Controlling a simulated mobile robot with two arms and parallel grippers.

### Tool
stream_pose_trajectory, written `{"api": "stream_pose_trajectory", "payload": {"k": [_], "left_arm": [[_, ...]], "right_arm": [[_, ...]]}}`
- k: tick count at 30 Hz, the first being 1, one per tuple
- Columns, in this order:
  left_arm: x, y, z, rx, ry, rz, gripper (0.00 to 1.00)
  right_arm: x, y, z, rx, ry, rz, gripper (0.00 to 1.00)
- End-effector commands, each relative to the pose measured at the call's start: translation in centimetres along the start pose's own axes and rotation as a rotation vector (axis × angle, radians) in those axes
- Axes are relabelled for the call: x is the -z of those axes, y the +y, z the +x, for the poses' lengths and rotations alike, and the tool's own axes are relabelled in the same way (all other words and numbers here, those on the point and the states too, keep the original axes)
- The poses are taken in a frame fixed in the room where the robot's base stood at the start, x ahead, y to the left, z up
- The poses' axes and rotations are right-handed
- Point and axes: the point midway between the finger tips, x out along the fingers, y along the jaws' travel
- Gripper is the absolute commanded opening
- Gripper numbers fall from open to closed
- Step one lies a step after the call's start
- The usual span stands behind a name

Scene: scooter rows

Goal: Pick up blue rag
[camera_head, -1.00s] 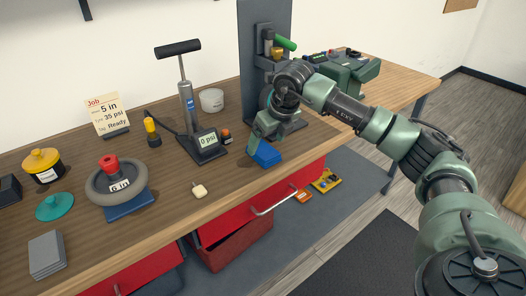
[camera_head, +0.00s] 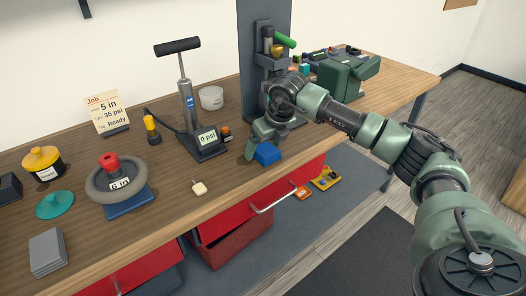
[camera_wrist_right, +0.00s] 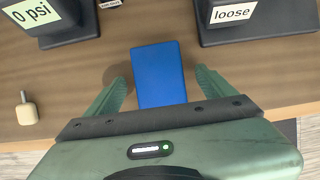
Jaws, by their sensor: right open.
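The blue rag (camera_head: 267,153) is a small blue block-like piece on the wooden workbench, near its front edge. In the right wrist view the blue rag (camera_wrist_right: 159,74) is a flat blue rectangle between the two green fingers. My right gripper (camera_head: 262,150) is right at the rag, with a finger on its left side. In the right wrist view my right gripper (camera_wrist_right: 160,92) is open, with small gaps showing between the fingers and the rag. The rag's near end is hidden behind the gripper body. My left gripper is not in view.
The pump (camera_head: 197,120) with its 0 psi display stands left of the gripper. A cream-coloured piece (camera_head: 198,188) lies near the front edge. A grey stand (camera_head: 262,50) rises behind the gripper. A red drawer (camera_head: 235,204) juts out below the bench front.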

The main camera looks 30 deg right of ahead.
Motion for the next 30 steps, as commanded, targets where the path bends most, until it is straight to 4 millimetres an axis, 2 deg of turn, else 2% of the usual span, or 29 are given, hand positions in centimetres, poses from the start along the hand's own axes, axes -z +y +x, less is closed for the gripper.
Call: {"api": "stream_pose_trajectory", "payload": {"k": [7,8,12,15,23,30], "left_arm": [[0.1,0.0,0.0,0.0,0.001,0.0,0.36],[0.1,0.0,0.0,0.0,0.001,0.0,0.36],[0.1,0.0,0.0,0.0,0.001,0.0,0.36],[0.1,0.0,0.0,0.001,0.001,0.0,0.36],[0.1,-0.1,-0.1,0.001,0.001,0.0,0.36],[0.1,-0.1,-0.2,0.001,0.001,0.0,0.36]], "right_arm": [[0.0,0.0,0.0,0.0,0.0,0.0,0.85],[0.0,0.0,0.0,0.0,0.0,0.0,0.82],[0.0,0.0,0.0,0.0,0.0,0.0,0.43],[0.0,0.0,0.0,0.0,0.0,0.0,0.19],[-0.1,0.0,-0.1,0.0,0.0,0.0,0.19],[-0.9,0.0,-1.9,-0.001,-0.005,0.0,0.19]]}}
